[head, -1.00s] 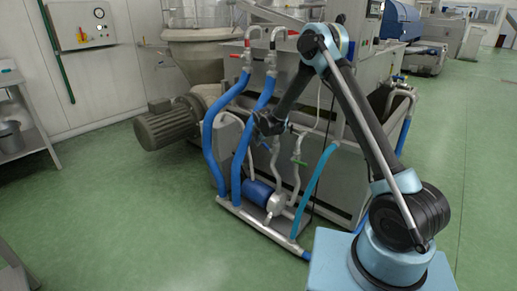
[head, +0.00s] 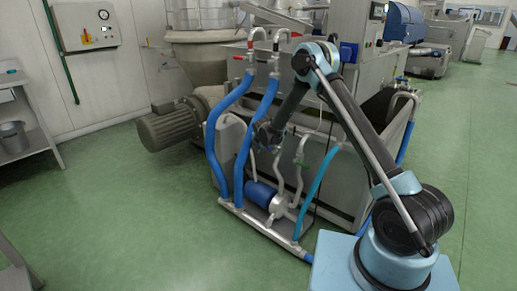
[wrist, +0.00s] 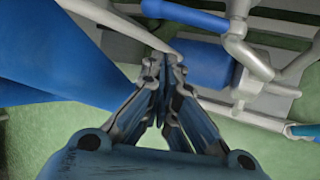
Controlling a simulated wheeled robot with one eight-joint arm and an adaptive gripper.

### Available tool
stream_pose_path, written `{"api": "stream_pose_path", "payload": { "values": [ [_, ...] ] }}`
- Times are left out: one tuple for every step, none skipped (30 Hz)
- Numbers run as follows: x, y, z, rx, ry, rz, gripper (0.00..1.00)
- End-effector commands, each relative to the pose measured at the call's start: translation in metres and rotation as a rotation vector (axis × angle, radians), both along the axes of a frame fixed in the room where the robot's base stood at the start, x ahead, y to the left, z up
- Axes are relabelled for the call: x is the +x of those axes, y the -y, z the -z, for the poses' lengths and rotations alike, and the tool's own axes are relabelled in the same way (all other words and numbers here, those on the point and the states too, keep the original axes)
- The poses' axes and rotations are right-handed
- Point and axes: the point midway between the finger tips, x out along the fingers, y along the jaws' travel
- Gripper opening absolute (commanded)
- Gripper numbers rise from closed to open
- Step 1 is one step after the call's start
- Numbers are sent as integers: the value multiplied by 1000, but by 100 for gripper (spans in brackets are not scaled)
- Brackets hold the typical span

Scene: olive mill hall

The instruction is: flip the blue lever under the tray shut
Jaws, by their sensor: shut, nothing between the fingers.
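My gripper (wrist: 163,60) is shut and empty, its fingertips together in the wrist view. In the head view my gripper (head: 264,136) is small and dark, among the pipes in front of the grey machine. In the wrist view a blue bar (wrist: 185,12) beside a grey pipe looks like the blue lever. It lies beyond the fingertips, at the top of the picture, and appears apart from them. In the head view I cannot pick this lever out behind my gripper. I cannot clearly make out the tray.
Thick blue hoses (head: 217,150) rise close to the left of my gripper. A blue pump motor (head: 261,194) sits on the low frame below. Green floor is free at left.

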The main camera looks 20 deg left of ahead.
Motion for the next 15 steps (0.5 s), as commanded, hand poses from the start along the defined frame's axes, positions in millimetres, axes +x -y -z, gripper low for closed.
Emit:
{"api": "stream_pose_path", "payload": {
  "values": [
    [4, -2, 7, 0, 0, 0, 0],
    [6, -3, 10, 0, 0, 0, 0],
    [9, -4, 14, 0, 0, 0, 0],
    [11, -5, 18, 0, 0, 0, 0],
    [13, -6, 21, 0, 0, 0, 0],
    [15, -7, 25, 0, 0, 0, 0],
    [17, -8, 28, 0, 0, 0, 0],
    [18, -9, 30, 0, 0, 0, 0],
    [20, -10, 34, 0, 0, 0, 0],
    [22, -11, 36, 0, 0, 0, 0],
    [24, -12, 39, 0, 0, 0, 0],
    [26, -12, 42, -1, 0, -1, 0],
    [27, -13, 44, -1, 0, -1, 0],
    [28, -14, 46, -1, 0, -1, 0],
    [30, -13, 46, 0, 1, 0, 0]
  ]
}}
